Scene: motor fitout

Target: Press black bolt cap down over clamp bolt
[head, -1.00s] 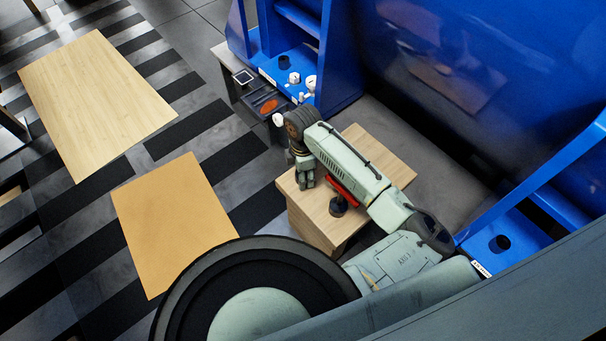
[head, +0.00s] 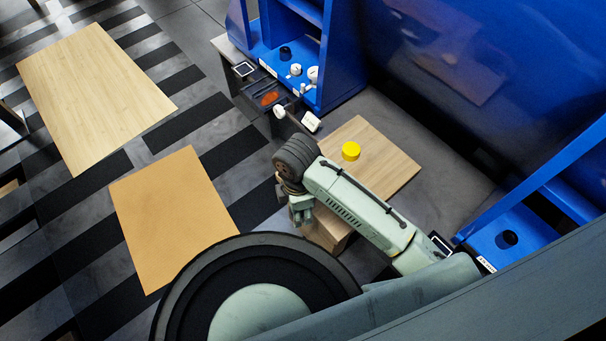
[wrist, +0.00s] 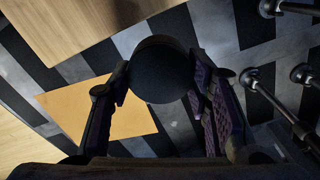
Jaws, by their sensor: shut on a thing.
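My gripper (head: 300,214) hangs in front of the wooden box, left of its top, in the head view. In the wrist view its two fingers (wrist: 160,95) are shut on the black bolt cap (wrist: 160,68), a dark round piece held between them. The cap does not show clearly in the head view. I cannot make out a clamp bolt for certain. A blue foot at the upper middle carries a dark round piece (head: 285,53) and white fittings (head: 313,74). Another dark round spot (head: 508,238) sits on the right blue foot.
A wooden box (head: 386,165) bears a yellow cylinder (head: 351,151). The large blue housing (head: 460,80) stands behind it. A dark bench with an orange item (head: 270,98) is at upper middle. Two flat boards (head: 95,95), (head: 172,220) lie left, with striped floor around them.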

